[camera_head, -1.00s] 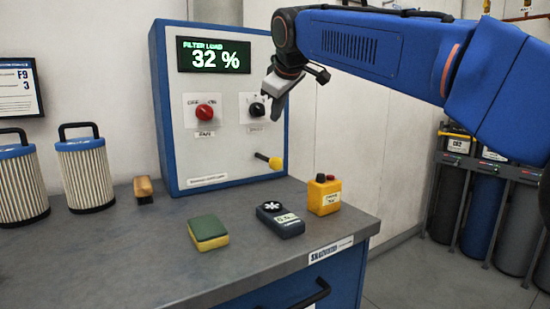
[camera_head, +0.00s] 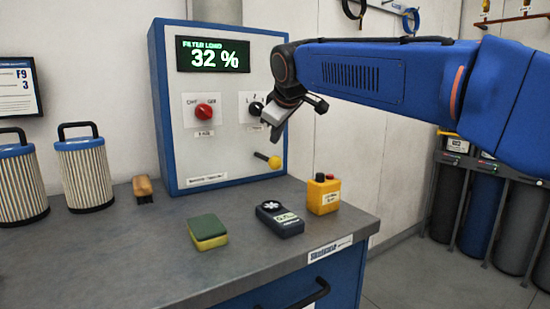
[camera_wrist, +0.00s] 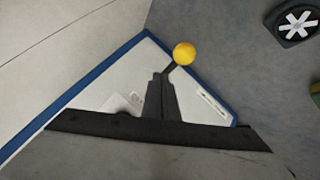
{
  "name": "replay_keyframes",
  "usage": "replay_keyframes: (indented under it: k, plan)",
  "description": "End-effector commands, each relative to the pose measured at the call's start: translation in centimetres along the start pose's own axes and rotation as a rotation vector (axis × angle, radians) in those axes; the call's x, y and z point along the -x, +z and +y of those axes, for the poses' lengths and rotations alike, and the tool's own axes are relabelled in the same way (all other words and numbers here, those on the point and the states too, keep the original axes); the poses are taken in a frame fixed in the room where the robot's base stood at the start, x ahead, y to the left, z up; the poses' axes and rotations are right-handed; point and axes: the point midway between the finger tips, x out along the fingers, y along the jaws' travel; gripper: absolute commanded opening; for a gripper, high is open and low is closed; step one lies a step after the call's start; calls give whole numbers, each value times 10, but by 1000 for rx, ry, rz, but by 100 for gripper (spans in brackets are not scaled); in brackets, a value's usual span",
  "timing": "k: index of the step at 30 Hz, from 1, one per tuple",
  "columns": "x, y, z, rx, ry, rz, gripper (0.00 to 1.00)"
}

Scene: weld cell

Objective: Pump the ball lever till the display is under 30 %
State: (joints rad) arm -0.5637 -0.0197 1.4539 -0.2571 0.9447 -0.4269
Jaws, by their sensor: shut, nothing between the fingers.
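The filter cabinet (camera_head: 235,155) stands on the bench with a display (camera_head: 212,54) that reads "FILTER LOAD 32 %". The ball lever (camera_head: 274,162) is a yellow ball on a short dark rod at the cabinet's lower right. It points out and slightly down. My gripper (camera_head: 273,137) is above the ball, in front of the cabinet's right side, pointing down and apart from the ball. In the wrist view my gripper (camera_wrist: 163,78) is shut and empty, with the yellow ball (camera_wrist: 184,53) just past its fingertips.
A red knob (camera_head: 204,112) and a black knob (camera_head: 255,108) sit above the lever. On the bench are a sponge (camera_head: 208,232), a dark meter (camera_head: 279,218), a yellow button box (camera_head: 323,194), a brush (camera_head: 143,189) and filter cartridges (camera_head: 86,174).

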Motion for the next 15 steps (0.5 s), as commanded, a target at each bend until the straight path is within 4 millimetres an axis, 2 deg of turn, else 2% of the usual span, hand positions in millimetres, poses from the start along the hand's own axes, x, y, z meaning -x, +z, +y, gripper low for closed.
replay_keyframes:
  k: [6, 15]
  plan:
    - [-12, 9, -9, 0, -1, 0, 0]
    - [-16, 11, -11, 0, 0, 0, 0]
